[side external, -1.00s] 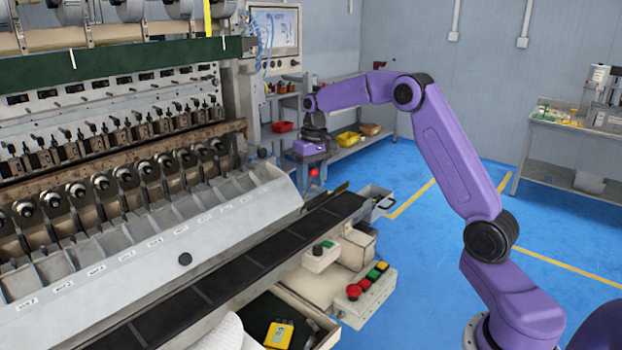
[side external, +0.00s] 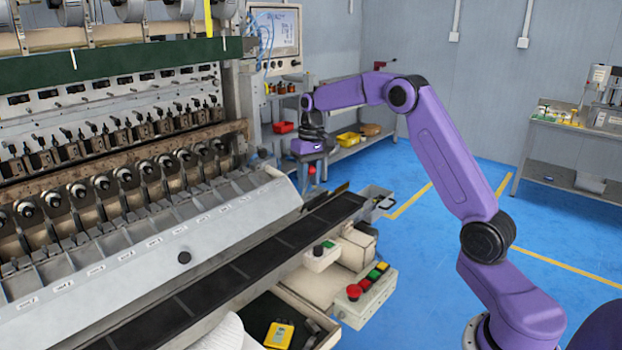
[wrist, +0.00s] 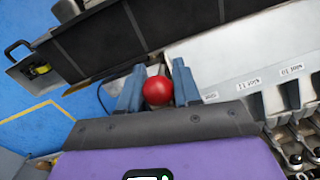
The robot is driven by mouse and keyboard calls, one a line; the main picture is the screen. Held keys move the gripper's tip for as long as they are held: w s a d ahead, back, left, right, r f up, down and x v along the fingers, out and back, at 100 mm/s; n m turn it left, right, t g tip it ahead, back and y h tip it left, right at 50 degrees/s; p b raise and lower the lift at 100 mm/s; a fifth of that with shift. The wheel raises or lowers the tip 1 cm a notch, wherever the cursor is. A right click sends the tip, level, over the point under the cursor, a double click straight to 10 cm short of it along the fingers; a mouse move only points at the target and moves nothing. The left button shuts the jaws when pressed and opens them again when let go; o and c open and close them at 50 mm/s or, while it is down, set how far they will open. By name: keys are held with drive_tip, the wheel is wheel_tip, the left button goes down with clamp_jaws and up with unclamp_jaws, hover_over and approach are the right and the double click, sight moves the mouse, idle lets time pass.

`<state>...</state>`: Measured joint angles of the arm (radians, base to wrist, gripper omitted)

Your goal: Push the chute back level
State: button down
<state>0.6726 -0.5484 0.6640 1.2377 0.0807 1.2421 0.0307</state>
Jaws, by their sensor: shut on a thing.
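The chute (side external: 225,235) is the long pale-grey panel with labelled compartments along the front of the winder. It slopes down toward the dark belt; its exact tilt is hard to judge. Its labelled end also shows in the wrist view (wrist: 222,55). A red ball knob (wrist: 157,91) is near that end and also shows small in the side view (side external: 312,170). My gripper (wrist: 157,84) is shut on the red knob, one blue-grey finger on each side. How the knob joins the chute is hidden.
A dark segmented belt (side external: 240,262) runs in front of the chute. A small grey bin (side external: 376,200) is at the belt's end. A shelf with red and yellow trays (side external: 348,138) stands behind my gripper.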

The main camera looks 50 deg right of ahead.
drive_tip(key=shift+w, duration=1.5)
drive_tip(key=shift+w+d+f, duration=0.1)
drive_tip(key=shift+w+f, duration=0.05)
drive_tip(key=shift+w, duration=0.5)
drive_tip(key=shift+w+f, duration=0.15)
drive_tip(key=shift+w, duration=0.45)
drive_tip(key=c, duration=0.9)
unclamp_jaws()
